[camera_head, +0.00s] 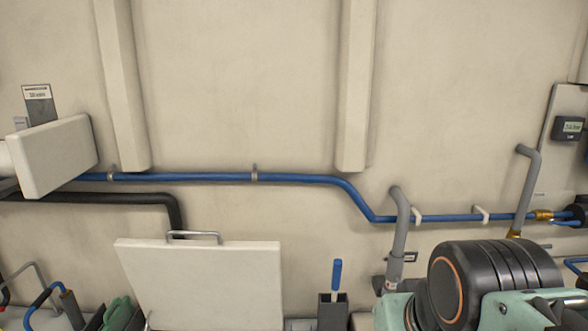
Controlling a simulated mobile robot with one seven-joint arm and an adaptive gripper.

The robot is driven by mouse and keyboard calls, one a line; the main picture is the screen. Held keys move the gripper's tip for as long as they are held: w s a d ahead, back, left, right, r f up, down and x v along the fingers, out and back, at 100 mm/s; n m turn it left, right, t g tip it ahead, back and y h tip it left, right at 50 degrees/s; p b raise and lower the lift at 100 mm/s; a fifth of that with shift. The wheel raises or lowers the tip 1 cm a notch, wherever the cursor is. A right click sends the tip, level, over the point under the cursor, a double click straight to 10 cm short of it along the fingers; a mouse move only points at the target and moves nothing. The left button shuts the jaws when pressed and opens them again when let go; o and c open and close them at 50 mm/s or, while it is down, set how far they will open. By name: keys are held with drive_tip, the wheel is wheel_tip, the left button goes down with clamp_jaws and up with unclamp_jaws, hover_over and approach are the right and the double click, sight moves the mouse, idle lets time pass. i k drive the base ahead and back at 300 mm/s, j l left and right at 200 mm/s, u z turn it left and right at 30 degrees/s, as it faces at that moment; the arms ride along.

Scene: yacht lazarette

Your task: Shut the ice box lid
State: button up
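A thick white lid panel (205,285) with a metal bar handle (194,236) along its top edge stands raised at the lower middle of the head view. It leans near the back wall and looks like the ice box lid, open. Its lower edge and the box beneath it are cut off by the bottom of the picture. A second white panel (58,155) sits tilted at the left, on the wall side; I cannot tell what it belongs to. My gripper is not clearly in view.
A blue pipe (220,177) and a black hose (95,198) run along the wall. A blue-handled tool (337,275) stands in a dark holder (332,311) right of the lid. A black and pale green bulk (490,280) fills the lower right. Green items (118,312) lie left.

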sight(178, 285)
drive_tip(key=i+j+u, duration=0.1)
drive_tip(key=j+u, duration=0.2)
drive_tip(key=j, duration=0.75)
drive_tip(key=k+j+u, duration=0.2)
drive_tip(key=j+u, duration=0.15)
drive_tip(key=k+j+u, duration=0.15)
drive_tip(key=j+u, duration=0.2)
drive_tip(key=i+l+z, duration=0.4)
drive_tip(key=z, duration=0.2)
